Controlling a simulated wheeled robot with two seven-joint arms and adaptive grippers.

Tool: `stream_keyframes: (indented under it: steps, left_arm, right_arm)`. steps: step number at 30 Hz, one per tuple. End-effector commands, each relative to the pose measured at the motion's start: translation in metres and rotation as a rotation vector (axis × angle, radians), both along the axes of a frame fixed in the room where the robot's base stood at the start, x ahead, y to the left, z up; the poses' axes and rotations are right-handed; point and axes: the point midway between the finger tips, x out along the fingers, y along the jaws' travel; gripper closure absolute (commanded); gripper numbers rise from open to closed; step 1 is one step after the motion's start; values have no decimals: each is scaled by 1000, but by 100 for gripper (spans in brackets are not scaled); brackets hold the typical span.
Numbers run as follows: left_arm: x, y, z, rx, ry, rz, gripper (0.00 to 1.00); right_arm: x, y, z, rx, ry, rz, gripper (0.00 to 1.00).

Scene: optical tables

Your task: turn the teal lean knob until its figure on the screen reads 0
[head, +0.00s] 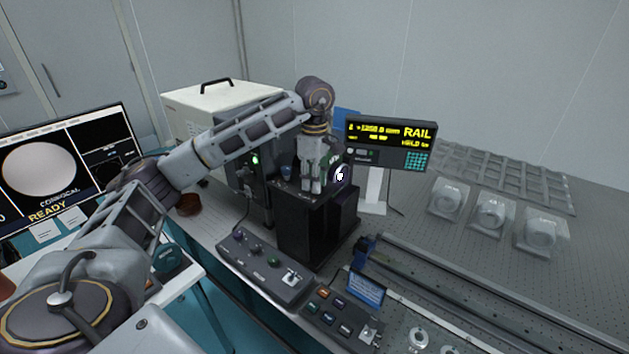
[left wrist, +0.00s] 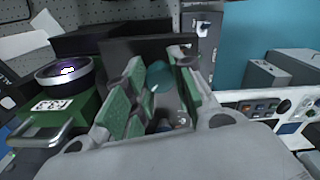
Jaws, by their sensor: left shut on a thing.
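My left gripper (head: 312,187) reaches down onto the top of a dark instrument block (head: 305,235) in the middle of the bench. In the left wrist view, the teal knob (left wrist: 158,74) sits between the green-padded fingers of my left gripper (left wrist: 153,92), which is shut on it. In the head view the fingers hide the knob. A screen with yellow figures (head: 390,140) stands behind to the right and shows RAIL. A small blue screen (head: 366,289) is on the front panel; its figures are too small to read. My right gripper is not in view.
A round lens in a green mount (left wrist: 64,73) stands close beside the gripper. A blue knob (head: 287,172) sits left of the fingers. Control boxes (head: 265,268) lie in front, long rails (head: 450,290) run to the right, and white-covered parts (head: 491,214) stand on the perforated table.

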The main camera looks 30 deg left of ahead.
Motion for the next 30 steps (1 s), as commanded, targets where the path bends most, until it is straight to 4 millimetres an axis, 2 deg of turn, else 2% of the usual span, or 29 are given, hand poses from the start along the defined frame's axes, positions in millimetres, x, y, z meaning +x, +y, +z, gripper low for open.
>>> stream_keyframes:
  steps: [15,16,21,30]
  left_arm:
    - [1,1,2,0,-3,-23,99]
    - [1,1,2,0,-3,-23,74]
    - [0,1,1,0,-2,-23,52]
    - [0,0,1,0,-1,-24,52]
  right_arm:
    - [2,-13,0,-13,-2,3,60]
    - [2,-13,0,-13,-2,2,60]
    - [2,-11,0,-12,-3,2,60]
    - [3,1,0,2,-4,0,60]
